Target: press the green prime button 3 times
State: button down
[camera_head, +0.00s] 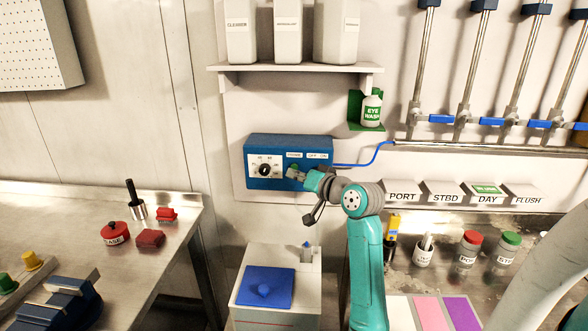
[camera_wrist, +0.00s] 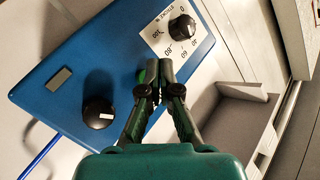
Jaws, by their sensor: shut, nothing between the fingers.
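The blue control box (camera_head: 318,145) is on the wall, and it also fills the upper left of the wrist view (camera_wrist: 85,50). My gripper (camera_head: 294,175) is at the front of the box, just right of the dial, under a small white label. In the wrist view my gripper's fingertips (camera_wrist: 153,66) are together with nothing between them. A sliver of the green prime button (camera_wrist: 141,76) shows beside the left fingertip. The rest is hidden behind the fingers. I cannot tell whether the fingertips touch the button or whether it is pushed in.
A black dial (camera_wrist: 183,28) on a white scale and a black knob (camera_wrist: 98,112) lie either side of the fingers. A blue hose (camera_head: 372,158) leaves the box's right side. A shelf (camera_head: 290,68) is above; a white stand with a blue pad (camera_head: 250,285) is below.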

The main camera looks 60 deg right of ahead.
jog(key=shift+d, duration=0.1)
jog(key=shift+w+d, duration=0.2)
jog(key=shift+d, duration=0.05)
jog(key=shift+w+d, duration=0.25)
jog(key=shift+d, duration=0.15)
dwell(0.9)
jog(key=shift+a, duration=0.1)
jog(key=shift+s+a, duration=0.45)
jog(key=shift+a, duration=0.2)
jog(key=shift+s+a, duration=0.4)
jog(key=shift+a, duration=0.3)
jog(key=shift+s+a, duration=0.45)
jog(key=shift+a, duration=0.3)
jog(key=shift+s+a, duration=0.4)
jog(key=shift+a, duration=0.3)
dwell(0.8)
